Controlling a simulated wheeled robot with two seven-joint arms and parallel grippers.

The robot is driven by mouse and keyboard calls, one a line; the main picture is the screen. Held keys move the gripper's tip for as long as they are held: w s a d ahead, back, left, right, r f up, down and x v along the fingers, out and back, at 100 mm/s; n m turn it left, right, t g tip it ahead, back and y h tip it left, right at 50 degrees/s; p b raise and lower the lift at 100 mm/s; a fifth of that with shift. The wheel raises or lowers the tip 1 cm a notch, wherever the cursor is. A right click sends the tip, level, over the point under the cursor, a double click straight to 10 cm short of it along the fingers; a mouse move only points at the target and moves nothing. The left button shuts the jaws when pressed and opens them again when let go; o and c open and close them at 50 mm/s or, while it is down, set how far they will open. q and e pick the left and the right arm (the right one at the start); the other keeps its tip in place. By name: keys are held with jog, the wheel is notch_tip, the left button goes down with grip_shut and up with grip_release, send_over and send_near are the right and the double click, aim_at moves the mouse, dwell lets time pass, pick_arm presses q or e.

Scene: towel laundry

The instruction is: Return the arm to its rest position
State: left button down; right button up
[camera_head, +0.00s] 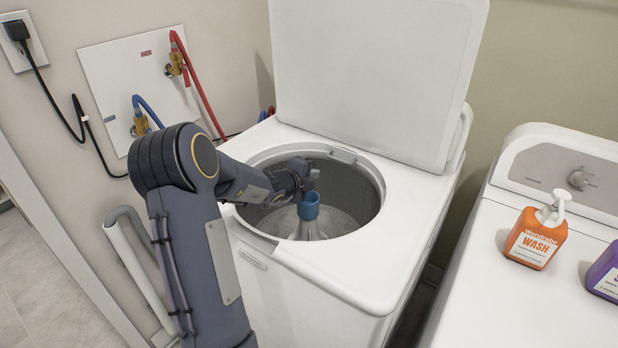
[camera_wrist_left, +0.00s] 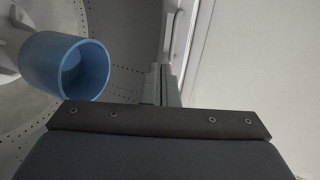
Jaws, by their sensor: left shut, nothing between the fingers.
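My left arm comes in from the left in the head view and reaches over the open washer (camera_head: 330,275). My left gripper (camera_head: 308,176) is above the washer's tub opening, close to the blue cap (camera_head: 309,200) of the agitator in the drum. The gripper is shut and holds nothing. In the left wrist view the fingers (camera_wrist_left: 167,84) point away beyond the dark wrist edge, with the blue cap (camera_wrist_left: 65,66) to their left. The gripper looks apart from the cap. My right gripper is not in view.
The washer's lid (camera_head: 378,75) stands open at the back. A second white machine (camera_head: 520,305) on the right carries an orange wash bottle (camera_head: 533,243) and a purple bottle (camera_head: 606,272). Red (camera_head: 198,85) and blue (camera_head: 150,110) hoses hang on the wall behind my arm.

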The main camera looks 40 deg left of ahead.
pick_arm(q)
jog(key=shift+s+r, duration=0.2)
jog(key=shift+s, duration=0.4)
jog(key=shift+d, duration=0.1)
jog(key=shift+r, duration=0.1)
jog(key=s+d+r+m+g+h, duration=0.1)
jog(key=s+d+r+m+h, duration=0.25)
jog(key=d+m, duration=0.5)
jog(key=s+d+r+m+h+p, duration=0.1)
jog(key=s+d+r+m+h, duration=0.15)
jog(key=d+r+m, duration=0.4)
jog(key=s+d+r+m+g+h, duration=0.1)
jog(key=s+d+r+m+h, duration=0.2)
jog(key=d+m, duration=0.7)
jog(key=s+d+m+g+p, duration=0.1)
jog(key=s+d+m+g, duration=0.25)
jog(key=s+m, duration=0.9)
jog(key=s+f+m+g+y, duration=0.2)
jog(key=s+f+m, duration=0.4)
jog(key=s+m, duration=0.4)
jog(key=m+y, duration=0.1)
jog(key=m, duration=0.5)
jog(key=shift+s+y+p, duration=0.2)
jog(key=shift+y+p, duration=0.1)
jog(key=shift+p, duration=0.05)
